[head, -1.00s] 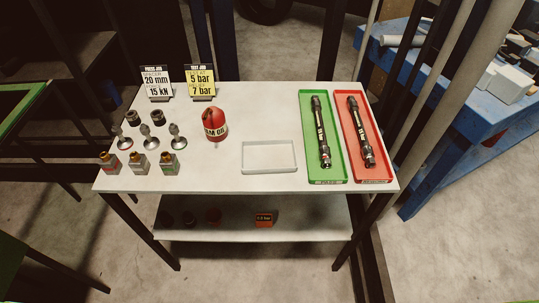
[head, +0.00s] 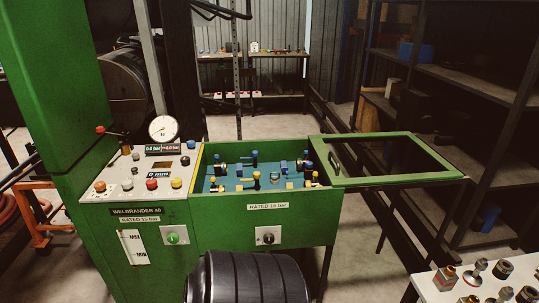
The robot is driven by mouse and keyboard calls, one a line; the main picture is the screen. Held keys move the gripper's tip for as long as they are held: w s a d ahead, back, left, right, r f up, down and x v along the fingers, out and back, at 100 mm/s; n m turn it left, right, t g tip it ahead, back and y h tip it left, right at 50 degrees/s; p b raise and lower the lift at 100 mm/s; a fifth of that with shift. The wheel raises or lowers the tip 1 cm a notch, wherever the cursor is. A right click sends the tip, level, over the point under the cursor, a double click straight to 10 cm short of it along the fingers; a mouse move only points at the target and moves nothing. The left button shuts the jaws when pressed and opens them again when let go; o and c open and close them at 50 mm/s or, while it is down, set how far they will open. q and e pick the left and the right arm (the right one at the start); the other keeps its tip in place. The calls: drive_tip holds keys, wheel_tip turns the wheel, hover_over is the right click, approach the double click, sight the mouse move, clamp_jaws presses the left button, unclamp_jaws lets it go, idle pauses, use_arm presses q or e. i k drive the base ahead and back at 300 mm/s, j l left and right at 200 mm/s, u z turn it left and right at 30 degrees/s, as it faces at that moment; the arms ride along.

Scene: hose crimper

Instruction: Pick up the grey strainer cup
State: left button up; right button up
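I cannot pick out the grey strainer cup with certainty. The open green test box (head: 216,208) at the middle holds several small blue, yellow and black fittings on a teal floor, too small to tell apart. Its framed lid (head: 395,181) is swung open to the right. The corner of a white table (head: 434,294) shows at the lower right, with several small metal fittings on it, partly cut off by the frame.
A green machine panel with a round gauge (head: 163,129) and coloured buttons stands left of the box. Dark shelves (head: 437,97) stand at the back right. Bare floor shows behind the box.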

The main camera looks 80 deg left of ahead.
sight(275, 178)
drive_tip(key=u, duration=2.5)
